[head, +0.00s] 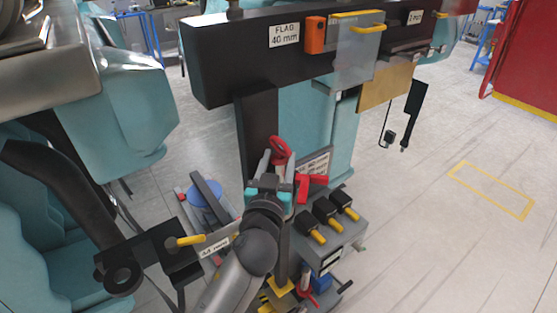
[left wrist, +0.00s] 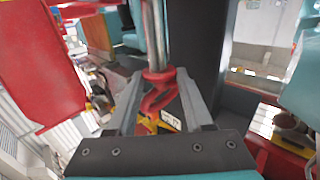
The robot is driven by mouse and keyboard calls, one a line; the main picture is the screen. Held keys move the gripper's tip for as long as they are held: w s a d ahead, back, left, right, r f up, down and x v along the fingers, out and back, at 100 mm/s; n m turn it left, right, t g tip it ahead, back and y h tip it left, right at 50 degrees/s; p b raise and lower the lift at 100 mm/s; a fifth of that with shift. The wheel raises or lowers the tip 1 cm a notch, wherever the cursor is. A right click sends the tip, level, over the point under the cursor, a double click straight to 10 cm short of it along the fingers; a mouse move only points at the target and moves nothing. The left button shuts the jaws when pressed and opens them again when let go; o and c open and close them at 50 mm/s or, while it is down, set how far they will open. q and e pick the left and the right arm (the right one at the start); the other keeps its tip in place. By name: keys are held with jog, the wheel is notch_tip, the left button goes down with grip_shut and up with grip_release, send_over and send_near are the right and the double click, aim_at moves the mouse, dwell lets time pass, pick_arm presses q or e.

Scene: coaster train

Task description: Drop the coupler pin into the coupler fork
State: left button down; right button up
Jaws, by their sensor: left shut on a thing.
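My left gripper (head: 271,163) is shut on the coupler pin, and its arm comes up from the bottom of the head view. The pin has a red looped handle (head: 279,149). In the left wrist view the red handle (left wrist: 158,92) sits between the two grey fingers, and a bright metal shaft (left wrist: 153,35) runs up from it. The gripper is in front of a dark upright post (head: 257,125). I cannot clearly pick out the coupler fork; a dark bracket with a round eye (head: 122,277) shows at the lower left. My right gripper is not in view.
A dark beam (head: 230,60) labelled "FLAG 40 mm" spans the top. Right of the gripper is a grey box with black-and-yellow levers (head: 327,218). A red part (head: 312,183) is close to the gripper. Open floor (head: 430,240) lies to the right.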

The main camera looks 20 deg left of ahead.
pick_arm(q)
jog(key=shift+f+b, duration=3.5)
jog(key=shift+f, duration=0.3)
